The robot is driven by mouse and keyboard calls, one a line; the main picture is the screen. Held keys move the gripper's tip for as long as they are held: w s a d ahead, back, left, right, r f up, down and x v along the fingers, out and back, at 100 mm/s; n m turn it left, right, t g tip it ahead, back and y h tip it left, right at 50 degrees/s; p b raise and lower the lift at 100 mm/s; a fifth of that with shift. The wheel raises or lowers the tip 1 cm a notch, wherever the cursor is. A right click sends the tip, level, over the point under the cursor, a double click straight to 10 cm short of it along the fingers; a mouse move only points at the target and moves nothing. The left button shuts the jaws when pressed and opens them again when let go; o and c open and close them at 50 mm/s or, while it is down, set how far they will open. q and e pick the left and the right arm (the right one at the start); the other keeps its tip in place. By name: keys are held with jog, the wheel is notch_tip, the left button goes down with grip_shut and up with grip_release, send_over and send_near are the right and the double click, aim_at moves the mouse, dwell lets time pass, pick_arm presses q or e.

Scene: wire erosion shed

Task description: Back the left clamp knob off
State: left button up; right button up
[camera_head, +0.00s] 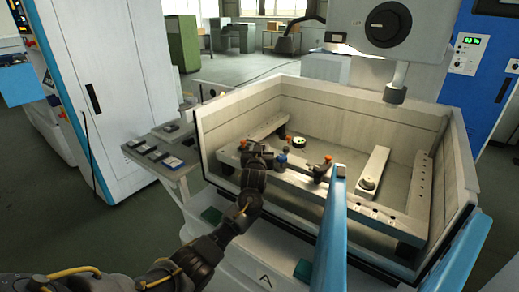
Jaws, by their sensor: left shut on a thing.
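The left clamp knob (243,143) is a small orange knob over the front rail inside the machine's open tank. My left gripper (248,152) is at this knob and shut on it; the fingers and wrist hide most of the contact. Another orange knob (328,158) stands on a dark clamp further right along the same rail. My right gripper is not in view.
The tank's pale wall (230,118) surrounds the work area. A blue-topped fitting (282,160) stands just right of my gripper. A blue door edge (330,235) rises at the front. A side table (165,150) holds flat items. The machine head (396,92) hangs over the right side.

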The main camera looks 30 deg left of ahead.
pick_arm(q)
jog(key=o, duration=1)
jog(key=shift+s+d+f, duration=0.1)
jog(key=shift+s+d, duration=0.05)
jog(key=shift+s, duration=0.2)
jog(key=b+v, duration=0.1)
jog(key=v, duration=0.9)
jog(key=shift+c, duration=0.2)
